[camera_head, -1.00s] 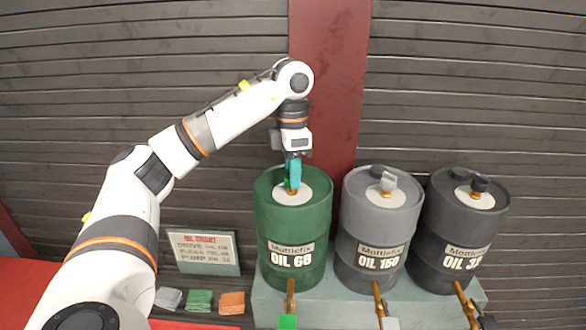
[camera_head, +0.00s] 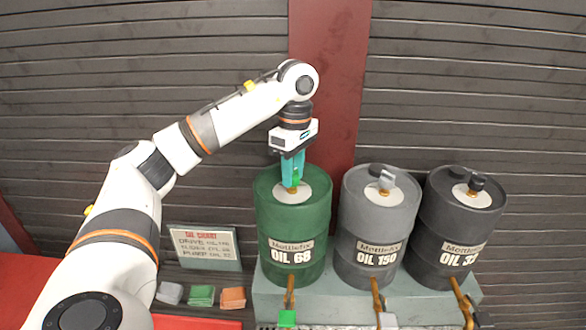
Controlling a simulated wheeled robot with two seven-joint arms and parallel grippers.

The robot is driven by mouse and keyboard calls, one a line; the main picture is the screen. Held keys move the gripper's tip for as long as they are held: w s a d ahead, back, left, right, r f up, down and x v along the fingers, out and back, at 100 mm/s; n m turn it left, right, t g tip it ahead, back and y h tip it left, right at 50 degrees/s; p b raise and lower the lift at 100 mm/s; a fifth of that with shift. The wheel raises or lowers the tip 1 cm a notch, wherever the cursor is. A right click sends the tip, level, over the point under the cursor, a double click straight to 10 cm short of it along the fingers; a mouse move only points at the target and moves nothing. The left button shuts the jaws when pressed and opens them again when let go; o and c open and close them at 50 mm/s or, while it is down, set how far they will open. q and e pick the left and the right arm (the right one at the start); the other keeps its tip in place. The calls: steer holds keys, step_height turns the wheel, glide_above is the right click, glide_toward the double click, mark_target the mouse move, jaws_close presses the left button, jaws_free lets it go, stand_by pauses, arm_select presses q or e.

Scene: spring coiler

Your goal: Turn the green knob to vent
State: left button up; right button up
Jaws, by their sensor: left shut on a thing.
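The green knob (camera_head: 296,178) sits on a brass stem in the white disc on top of the green drum (camera_head: 291,222) labelled OIL 68. My left gripper (camera_head: 293,177) points straight down over this drum, its teal fingers shut on the knob. The fingers cover much of the knob, so its exact angle is hard to tell. My right gripper is not in the view.
A grey drum (camera_head: 372,225) labelled OIL 150 and a dark drum (camera_head: 452,222) stand to the right, each with its own top knob. Brass taps stick out in front. A sign (camera_head: 205,247) and folded cloths (camera_head: 201,295) are at the lower left.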

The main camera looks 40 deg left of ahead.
mark_target(295, 169)
arm_select(q)
steer(key=shift+r+m, duration=0.2)
steer(key=shift+m, duration=0.2)
steer(key=o, duration=0.9)
steer(key=shift+w+a, duration=0.1)
steer(key=shift+c, duration=0.2)
steer(key=shift+o, duration=0.4)
steer(key=shift+f, duration=0.15)
step_height(295, 169, up, 12)
steer(key=p, duration=0.2)
steer(key=shift+w, duration=0.35)
steer(key=shift+f, duration=0.1)
